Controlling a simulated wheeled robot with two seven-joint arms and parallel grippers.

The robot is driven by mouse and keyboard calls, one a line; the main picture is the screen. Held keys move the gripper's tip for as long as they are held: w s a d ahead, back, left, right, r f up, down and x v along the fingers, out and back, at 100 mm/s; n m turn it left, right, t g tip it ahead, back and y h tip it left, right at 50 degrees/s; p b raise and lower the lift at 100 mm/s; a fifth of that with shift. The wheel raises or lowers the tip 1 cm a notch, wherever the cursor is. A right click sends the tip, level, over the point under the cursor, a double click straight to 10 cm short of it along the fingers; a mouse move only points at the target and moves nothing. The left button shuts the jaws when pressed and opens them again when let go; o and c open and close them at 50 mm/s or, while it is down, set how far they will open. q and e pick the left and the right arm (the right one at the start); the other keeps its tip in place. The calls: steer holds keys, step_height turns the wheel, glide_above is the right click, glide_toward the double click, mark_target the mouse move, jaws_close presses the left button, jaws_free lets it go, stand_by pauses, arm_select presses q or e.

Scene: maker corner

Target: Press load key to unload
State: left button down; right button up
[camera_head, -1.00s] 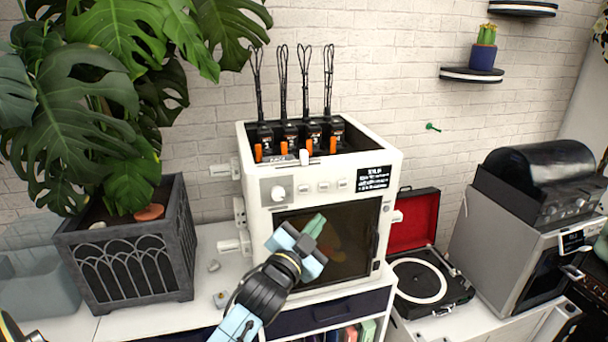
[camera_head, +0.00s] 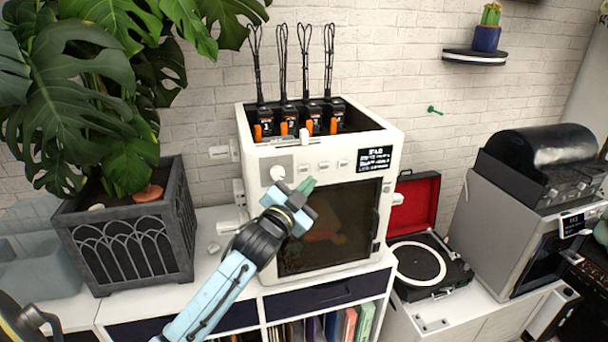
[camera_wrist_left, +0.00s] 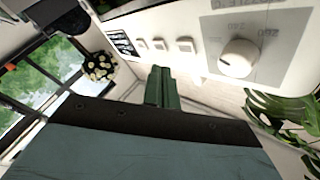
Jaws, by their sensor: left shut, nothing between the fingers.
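A white printer-like machine (camera_head: 262,215) stands on the cabinet. Its front panel has a round white knob (camera_head: 278,173) and small square keys (camera_head: 323,165) beside a dark display (camera_head: 375,159). I cannot read which one is the load key. My left gripper (camera_head: 307,185) is shut and empty, its green fingertips just below the knob and keys. In the left wrist view the keys (camera_wrist_left: 158,44), knob (camera_wrist_left: 238,57) and display (camera_wrist_left: 123,44) lie beyond the shut fingertips (camera_wrist_left: 162,80). A gap seems to separate fingertips and keys. My right gripper is out of view.
Orange-levered black units (camera_head: 290,125) with looped cables sit in the machine's open top. A potted monstera (camera_head: 128,240) stands left. An open turntable (camera_head: 420,265) and a grey machine (camera_head: 500,240) stand right. A dark window door (camera_head: 325,230) lies below the panel.

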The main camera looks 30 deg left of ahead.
mark_target(304, 170)
arm_select(q)
steer(key=shift+w+a, duration=0.8)
steer(key=shift+a, duration=0.1)
steer(key=shift+a, duration=0.1)
stand_by(1.4)
steer(key=shift+w+a, duration=0.25)
steer(key=shift+w, duration=0.05)
steer(key=shift+w+a, duration=0.2)
steer(key=shift+a, duration=0.05)
stand_by(0.7)
steer(key=shift+d, duration=0.1)
steer(key=shift+s+d+p, duration=0.45)
steer(key=shift+s+d, duration=0.05)
stand_by(0.3)
